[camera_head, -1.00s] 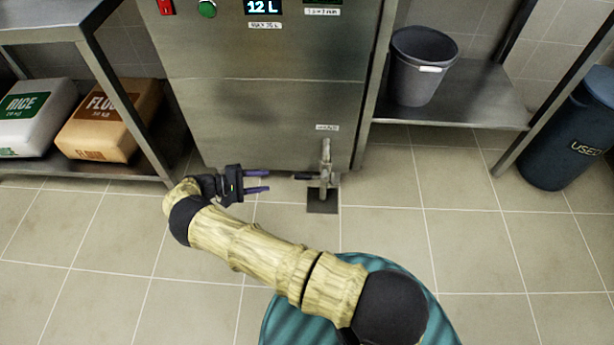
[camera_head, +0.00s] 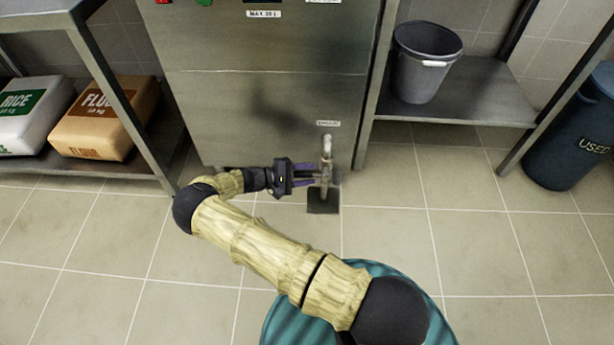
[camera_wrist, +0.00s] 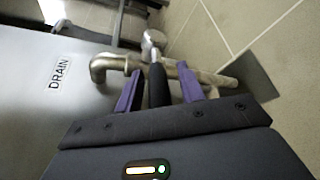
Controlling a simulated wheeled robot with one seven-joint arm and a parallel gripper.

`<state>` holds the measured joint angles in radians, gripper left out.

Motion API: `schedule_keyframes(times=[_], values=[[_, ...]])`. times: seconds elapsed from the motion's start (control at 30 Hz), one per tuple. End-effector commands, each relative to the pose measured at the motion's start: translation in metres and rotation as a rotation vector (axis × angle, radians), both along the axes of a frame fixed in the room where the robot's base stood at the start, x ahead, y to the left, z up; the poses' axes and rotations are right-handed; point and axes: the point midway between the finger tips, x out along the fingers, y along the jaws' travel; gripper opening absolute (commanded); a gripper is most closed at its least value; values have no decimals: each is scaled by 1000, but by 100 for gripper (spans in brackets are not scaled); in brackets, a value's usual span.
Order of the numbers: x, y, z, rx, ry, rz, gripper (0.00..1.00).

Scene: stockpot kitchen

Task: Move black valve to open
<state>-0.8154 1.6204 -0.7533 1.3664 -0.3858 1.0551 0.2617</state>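The black valve handle (camera_wrist: 158,86) is a short dark lever on the metal drain pipe (camera_head: 326,155), which comes out low on the steel cabinet front. In the wrist view the handle lies between the two purple fingers of my gripper (camera_wrist: 160,72), with a gap visible on both sides. My gripper is open around it and appears not to touch it. In the head view my gripper (camera_head: 314,176) is just left of the pipe, and its fingers mostly hide the handle. The pipe's lower end is above a dark square on the floor (camera_head: 323,205).
The steel cabinet (camera_head: 270,110) rises directly behind the pipe, with a drain label (camera_wrist: 60,72) above it. A shelf with rice (camera_head: 30,115) and flour (camera_head: 105,120) bags stands left. A grey bucket (camera_head: 424,75) and a blue bin (camera_head: 570,140) are right. The front floor is clear.

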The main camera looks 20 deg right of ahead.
Motion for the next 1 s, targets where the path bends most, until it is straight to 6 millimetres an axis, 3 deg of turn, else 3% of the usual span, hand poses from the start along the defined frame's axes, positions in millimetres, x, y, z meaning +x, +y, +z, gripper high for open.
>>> schedule_keyframes(times=[0.27,0.47,1.0], values=[[0,-2,0,0,0,1,38],[0,-1,0,0,0,1,1],[1,7,6,41,-13,17,0]])
